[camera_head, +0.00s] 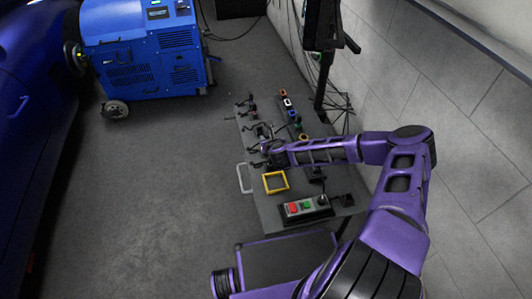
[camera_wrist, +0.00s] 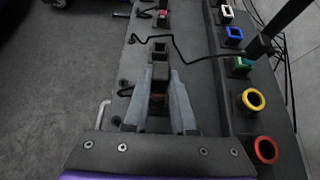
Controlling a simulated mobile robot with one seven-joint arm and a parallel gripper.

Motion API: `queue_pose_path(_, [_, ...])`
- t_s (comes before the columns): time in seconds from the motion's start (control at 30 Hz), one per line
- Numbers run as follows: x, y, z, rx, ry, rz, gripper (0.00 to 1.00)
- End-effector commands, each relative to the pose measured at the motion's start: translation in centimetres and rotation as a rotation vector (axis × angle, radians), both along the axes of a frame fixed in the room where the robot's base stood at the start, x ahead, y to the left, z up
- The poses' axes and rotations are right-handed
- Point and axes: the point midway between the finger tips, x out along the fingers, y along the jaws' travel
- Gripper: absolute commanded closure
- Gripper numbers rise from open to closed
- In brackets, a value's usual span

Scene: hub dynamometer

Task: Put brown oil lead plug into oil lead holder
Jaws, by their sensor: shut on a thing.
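My gripper (camera_wrist: 160,88) is shut on a dark, brownish block that I take for the brown oil lead plug (camera_wrist: 157,90). The fingers stand on both sides of it and hide much of it. In the head view my gripper (camera_head: 271,148) is over the left part of the grey bench, and the plug cannot be made out. A dark square-topped block (camera_wrist: 159,48) stands just beyond the fingertips in the wrist view. No part is clearly marked as the oil lead holder. I cannot tell whether the plug is seated in anything.
Along the bench's right side are sockets with red (camera_wrist: 265,150), yellow (camera_wrist: 252,100), green (camera_wrist: 241,64), blue (camera_wrist: 233,34) and white (camera_wrist: 227,13) rims. A black cable (camera_wrist: 196,61) crosses the bench. A yellow frame (camera_head: 275,174) and a button box (camera_head: 306,208) lie nearer.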

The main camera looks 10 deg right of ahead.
Motion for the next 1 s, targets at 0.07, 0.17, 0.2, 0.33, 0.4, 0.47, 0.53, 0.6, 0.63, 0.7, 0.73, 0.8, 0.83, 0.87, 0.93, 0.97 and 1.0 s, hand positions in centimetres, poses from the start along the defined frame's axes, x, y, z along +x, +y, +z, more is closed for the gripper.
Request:
queue_pose_path(0.07, [0.0, 0.0, -0.1, 0.0, 0.0, 0.0, 1.0])
queue_pose_path(0.17, [0.0, 0.0, -0.3, 0.0, 0.0, 0.0, 1.0])
queue_pose_path(0.2, [0.0, 0.0, -0.4, 0.0, 0.0, 0.0, 1.0])
queue_pose_path(0.33, [0.0, 0.0, -0.8, 0.0, -0.001, 0.0, 1.0])
queue_pose_path(0.4, [0.0, 0.0, -1.0, 0.0, 0.0, 0.0, 1.0])
queue_pose_path(0.47, [0.0, 0.0, -1.2, 0.0, 0.0, 0.0, 1.0])
queue_pose_path(0.53, [0.0, 0.0, -1.5, 0.001, 0.0, -0.001, 1.0])
queue_pose_path(0.6, [0.0, 0.0, -1.7, 0.0, 0.0, 0.0, 1.0])
queue_pose_path(0.63, [0.0, 0.0, -1.7, 0.0, 0.0, 0.0, 1.0])
queue_pose_path(0.7, [0.0, 0.0, -1.9, 0.001, 0.0, 0.001, 1.0])
queue_pose_path(0.73, [0.0, 0.0, -2.0, 0.001, 0.0, 0.001, 1.0])
queue_pose_path(0.8, [0.0, 0.0, -2.2, 0.001, 0.0, 0.001, 1.0])
queue_pose_path(0.83, [0.0, 0.0, -2.3, 0.001, 0.0, 0.001, 1.0])
queue_pose_path(0.87, [0.0, 0.0, -2.4, 0.001, 0.0, 0.001, 1.0])
queue_pose_path(0.93, [0.0, 0.0, -2.6, 0.001, 0.0, 0.001, 1.0])
queue_pose_path(0.97, [0.0, 0.0, -2.7, 0.001, 0.0, -0.001, 1.0])
queue_pose_path(1.0, [0.0, 0.0, -2.9, 0.001, 0.0, -0.001, 1.0])
